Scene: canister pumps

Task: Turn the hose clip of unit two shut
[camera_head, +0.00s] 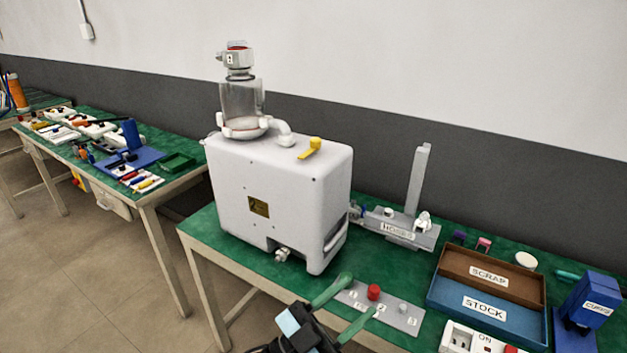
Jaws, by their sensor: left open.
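A large white pump unit (275,195) stands on the green bench, with a clear canister (241,100) on top. A small mark on the canister's head is too small to read surely, so I cannot tell which unit this is. A yellow lever (311,147) sits on top of the housing beside a white elbow pipe (284,134). I cannot make out a hose clip for certain. A small metal fitting (282,254) shows low on the front. My left gripper (360,296) has green fingers, open and empty, in front of the unit, near a grey plate. My right gripper is out of view.
The grey plate (402,317) carries a red knob (374,292). A grey stand labelled HOSES (405,238) has an upright post. SCRAP (487,275) and STOCK (450,300) trays, a blue CUFFS box (590,300) and an ON panel (478,340) crowd the right. Another bench stands left.

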